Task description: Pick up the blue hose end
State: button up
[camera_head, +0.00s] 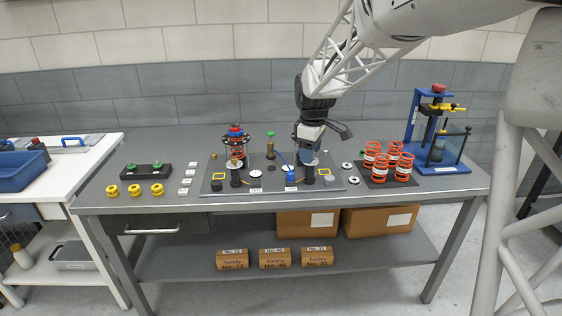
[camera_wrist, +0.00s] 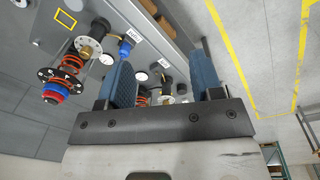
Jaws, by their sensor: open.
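The blue hose end (camera_head: 291,177) shows as a small blue piece beside a white label on the dark fixture plate (camera_head: 222,187). A thin blue hose (camera_head: 283,158) shows just above it. My gripper (camera_head: 308,157) is over the right part of the plate, to the right of and above the hose end. In the wrist view its two blue-padded fingers (camera_wrist: 163,72) are apart. The left finger hides part of an orange spring behind it.
An orange spring unit with a blue top (camera_head: 236,145) stands left on the plate. Several orange springs (camera_head: 388,164) and a blue press (camera_head: 441,168) stand at the right. Yellow rings (camera_head: 134,190) lie at the left. The table's front strip is mostly clear.

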aim_at(291, 172)
jog(key=w+a+f+n, duration=0.1)
jog(key=w+f+n, duration=0.1)
jog(key=w, duration=0.3)
jog(key=w+a+f+n, duration=0.1)
jog(key=w+f+n, duration=0.1)
jog(key=w+f, duration=0.3)
jog(key=w+a+f+n, duration=0.1)
jog(key=w+f, duration=0.3)
jog(key=w, duration=0.3)
jog(key=shift+w+a+f+n+g, duration=0.1)
jog(key=shift+a+f+n+g, duration=0.1)
jog(key=shift+a+n+g, duration=0.2)
jog(key=shift+f, duration=0.1)
jog(key=shift+f, duration=1.2)
jog(key=shift+s+f, duration=0.15)
jog(key=shift+f, duration=1.15)
jog(key=shift+s+f, duration=0.1)
jog(key=shift+f, duration=1.2)
jog(key=c, duration=1.1)
